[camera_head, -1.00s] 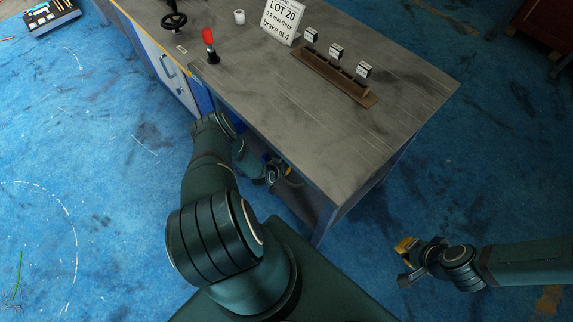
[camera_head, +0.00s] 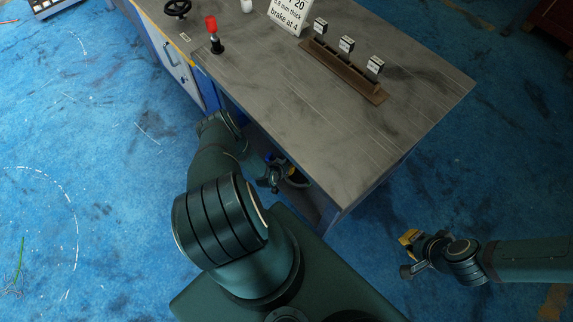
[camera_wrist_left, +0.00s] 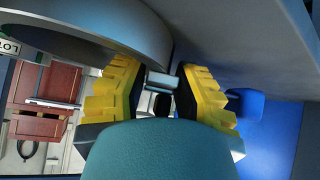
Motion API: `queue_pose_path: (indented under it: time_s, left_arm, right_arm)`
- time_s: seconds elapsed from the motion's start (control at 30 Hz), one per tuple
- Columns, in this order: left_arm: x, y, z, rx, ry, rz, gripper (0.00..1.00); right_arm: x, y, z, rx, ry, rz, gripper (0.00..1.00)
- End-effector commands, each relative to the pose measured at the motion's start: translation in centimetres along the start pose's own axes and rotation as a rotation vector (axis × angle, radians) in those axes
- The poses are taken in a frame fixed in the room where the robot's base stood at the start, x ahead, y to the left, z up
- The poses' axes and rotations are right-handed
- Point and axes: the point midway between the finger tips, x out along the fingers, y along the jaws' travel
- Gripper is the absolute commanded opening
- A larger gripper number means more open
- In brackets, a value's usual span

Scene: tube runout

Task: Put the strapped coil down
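My left gripper (camera_head: 276,168) is low beside the bench's near side, at the opening under its top. In the left wrist view its yellow fingers (camera_wrist_left: 160,78) are partly closed around a narrow light-grey piece. A broad curved grey band (camera_wrist_left: 90,22), which looks like the strapped coil, arcs from the upper left to the fingertips. In the head view a small grey curve of the coil (camera_head: 298,179) shows just right of the gripper; the rest is hidden. My right gripper (camera_head: 408,254) is out over the floor at the right, away from the bench; its finger gap is unclear.
The grey bench (camera_head: 290,100) carries a red-knobbed lever (camera_head: 211,24), a lot sign (camera_head: 290,12) and a brown rack (camera_head: 343,68) with small labelled blocks. The bench's edge and near corner are close to my left arm. Blue floor (camera_head: 70,120) is open at left.

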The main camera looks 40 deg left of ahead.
Motion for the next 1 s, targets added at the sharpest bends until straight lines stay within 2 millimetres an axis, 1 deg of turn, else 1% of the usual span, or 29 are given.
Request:
queue_pose_path:
  time_s: [0.37,0.47,0.57,0.9,1.0]
  left_arm:
    - [0.0,0.0,-0.1,0.000,0.000,0.000,0.49]
    - [-0.7,0.1,-0.1,0.000,-0.002,0.001,0.49]
    - [-2.1,0.0,-0.3,-0.001,-0.001,0.001,0.49]
    - [-9.0,0.0,-0.3,-0.001,-0.002,0.001,0.49]
    - [-10.4,0.0,-0.2,0.000,-0.002,0.000,0.49]
  right_arm:
    - [0.0,0.0,0.0,0.000,0.000,0.000,0.00]
    - [-0.3,-0.1,0.0,0.000,-0.001,0.000,0.00]
    - [-1.0,-0.4,0.0,0.001,-0.004,0.000,0.00]
    - [-3.5,-1.3,0.3,0.002,-0.016,-0.001,0.00]
    - [-3.8,-1.4,0.3,0.003,-0.019,-0.001,0.00]
